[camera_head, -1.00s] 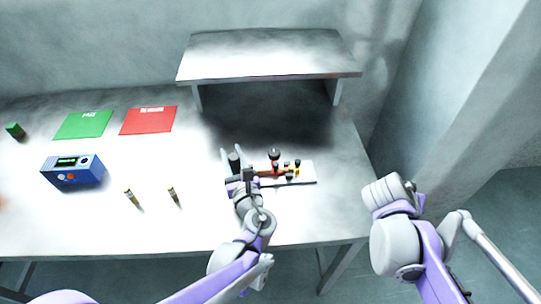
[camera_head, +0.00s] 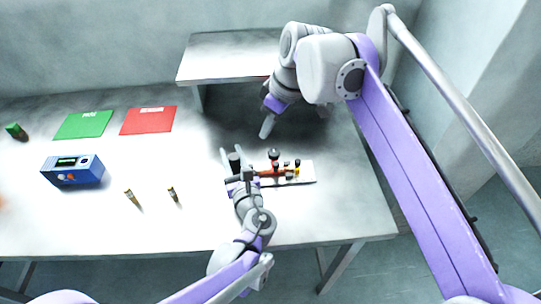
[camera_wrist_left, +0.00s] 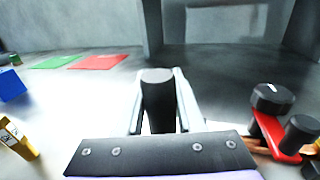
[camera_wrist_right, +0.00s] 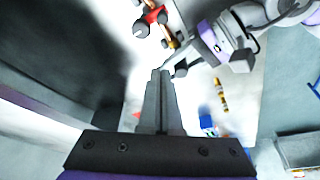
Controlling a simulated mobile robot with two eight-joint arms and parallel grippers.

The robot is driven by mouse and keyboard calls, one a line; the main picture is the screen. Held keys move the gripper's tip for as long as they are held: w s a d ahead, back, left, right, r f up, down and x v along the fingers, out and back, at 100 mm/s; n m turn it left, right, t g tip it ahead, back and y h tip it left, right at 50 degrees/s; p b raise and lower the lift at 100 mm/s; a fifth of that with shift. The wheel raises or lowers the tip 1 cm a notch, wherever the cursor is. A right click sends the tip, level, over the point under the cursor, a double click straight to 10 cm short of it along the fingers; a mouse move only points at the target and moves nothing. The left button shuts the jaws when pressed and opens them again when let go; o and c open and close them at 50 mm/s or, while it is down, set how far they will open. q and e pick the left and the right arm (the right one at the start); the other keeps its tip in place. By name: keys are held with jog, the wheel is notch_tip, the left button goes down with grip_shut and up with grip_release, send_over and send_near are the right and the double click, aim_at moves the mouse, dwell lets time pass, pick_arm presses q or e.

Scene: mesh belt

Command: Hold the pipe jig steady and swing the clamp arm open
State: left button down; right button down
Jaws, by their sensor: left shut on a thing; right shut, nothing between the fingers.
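The pipe jig (camera_head: 308,173) has a white base plate and lies near the table's front right. A copper pipe (camera_head: 262,172) runs along it. The red clamp arm (camera_wrist_left: 270,133) with a black knob stands over the pipe; the arm also shows in the right wrist view (camera_wrist_right: 152,15). My left gripper (camera_head: 232,158) is shut on the black post (camera_wrist_left: 158,100) at the jig's left end. My right gripper (camera_head: 266,130) is shut and empty, above the table just behind the jig and apart from it. Its fingers (camera_wrist_right: 160,82) meet in the right wrist view.
A raised shelf (camera_head: 225,55) stands behind the jig, partly hidden by my right arm. A blue box with a display (camera_head: 75,172), a green sheet (camera_head: 84,124) and a red sheet (camera_head: 147,120) lie left. Two small brass-coloured pieces (camera_head: 132,198) (camera_head: 173,195) lie in front.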

jog(key=shift+f, duration=0.1)
jog(key=x, duration=1)
jog(key=s+d, duration=0.2)
jog(key=d, duration=0.1)
jog(key=shift+s+d, duration=0.15)
jog(key=shift+d, duration=0.1)
